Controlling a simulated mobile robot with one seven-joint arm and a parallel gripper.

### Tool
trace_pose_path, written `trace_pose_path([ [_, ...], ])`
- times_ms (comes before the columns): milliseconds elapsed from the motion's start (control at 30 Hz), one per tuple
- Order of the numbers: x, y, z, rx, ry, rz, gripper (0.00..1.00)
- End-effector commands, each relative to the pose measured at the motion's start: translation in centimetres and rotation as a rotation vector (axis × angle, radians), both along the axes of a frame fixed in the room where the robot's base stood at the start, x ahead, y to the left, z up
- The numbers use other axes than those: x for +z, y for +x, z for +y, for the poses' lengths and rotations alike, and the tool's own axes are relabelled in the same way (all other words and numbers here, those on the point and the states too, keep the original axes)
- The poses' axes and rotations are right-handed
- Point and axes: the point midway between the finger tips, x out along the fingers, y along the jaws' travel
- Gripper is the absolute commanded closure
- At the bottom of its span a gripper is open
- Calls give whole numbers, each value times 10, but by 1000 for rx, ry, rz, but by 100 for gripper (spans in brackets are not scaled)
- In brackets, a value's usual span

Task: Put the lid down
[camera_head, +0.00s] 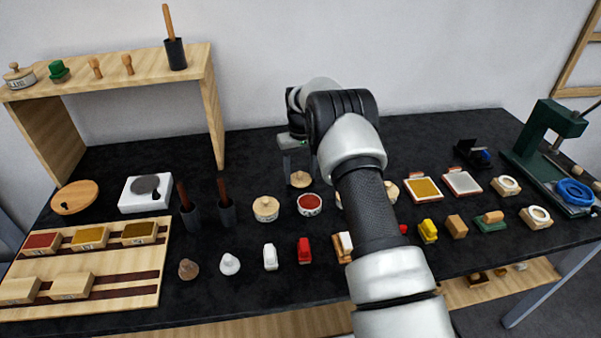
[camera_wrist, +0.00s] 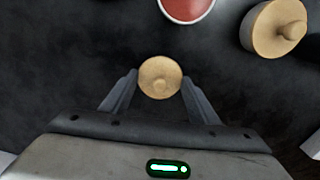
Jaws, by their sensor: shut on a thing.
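The round pale wooden lid (camera_head: 300,179) is between the fingertips of my gripper (camera_head: 299,170), behind the open pot with red contents (camera_head: 309,205). In the wrist view the lid (camera_wrist: 160,77) shows from above between the two dark fingers of my gripper (camera_wrist: 159,86), which is shut on it. The open red pot (camera_wrist: 187,8) is apart from the lid there, cut by the top edge. The lid looks level; I cannot tell whether it touches the table. My arm hides part of the table's middle.
A lidded pot (camera_head: 266,209) stands left of the red pot and also shows in the wrist view (camera_wrist: 268,30). Dark tool cups (camera_head: 226,213) and a wooden shelf (camera_head: 120,68) stand left. Several small blocks line the front. Dark tabletop around the lid is clear.

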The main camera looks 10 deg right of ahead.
Motion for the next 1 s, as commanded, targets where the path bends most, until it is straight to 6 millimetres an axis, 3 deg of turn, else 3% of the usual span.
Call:
trace_pose_path([
  [267, -4, 0, 0, 0, 0, -1, 66],
  [300, -2, 0, 0, 0, 0, -1, 40],
  [400, -2, 0, 0, 0, 0, -1, 27],
  [767, 5, 1, 0, 0, 0, -2, 27],
  [1000, 46, 1, 0, 0, 0, -6, 27],
])
